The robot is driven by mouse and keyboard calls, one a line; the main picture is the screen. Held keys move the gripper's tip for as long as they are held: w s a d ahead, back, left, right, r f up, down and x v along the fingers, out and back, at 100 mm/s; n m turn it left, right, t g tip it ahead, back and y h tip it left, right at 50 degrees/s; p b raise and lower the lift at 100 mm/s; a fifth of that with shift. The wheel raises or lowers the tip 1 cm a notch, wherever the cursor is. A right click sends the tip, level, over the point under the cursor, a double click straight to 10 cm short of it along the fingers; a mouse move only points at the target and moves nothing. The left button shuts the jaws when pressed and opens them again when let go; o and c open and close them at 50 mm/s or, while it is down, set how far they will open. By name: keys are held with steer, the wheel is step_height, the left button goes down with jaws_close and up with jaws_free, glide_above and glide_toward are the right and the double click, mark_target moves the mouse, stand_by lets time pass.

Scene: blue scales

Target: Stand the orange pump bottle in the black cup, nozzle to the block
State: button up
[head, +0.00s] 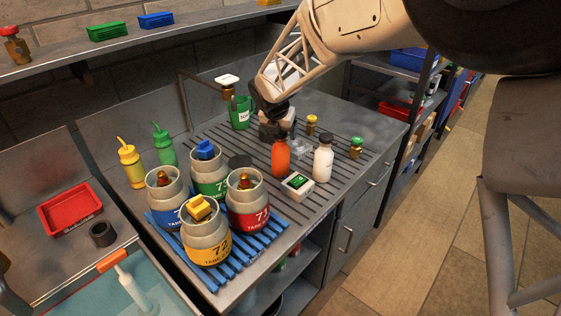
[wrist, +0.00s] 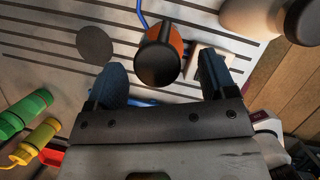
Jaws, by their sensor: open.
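The orange pump bottle (head: 281,160) stands upright on the slatted bench top, just below and in front of my gripper (head: 272,122). In the wrist view its dark pump head, over the orange body (wrist: 178,44), shows between and beyond my spread fingers (wrist: 161,80); the nozzle appears to point toward the top of that picture. My gripper is open and holds nothing. I cannot tell whether a finger touches the bottle. The black cup (head: 103,234) stands at the left beside the sink, its mouth open upward. An orange block-like piece (head: 112,260) is near it on the sink edge.
A white bottle (head: 323,160) and a small device with a green screen (head: 298,185) stand close to the orange bottle. Several grey jars, one with a yellow label (head: 207,247), stand on a blue rack between it and the cup. A red tray (head: 70,213) lies left of the cup.

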mark_target(280, 151)
steer(key=shift+x, duration=2.05)
steer(key=shift+a, duration=0.15)
steer(key=shift+c, duration=0.4)
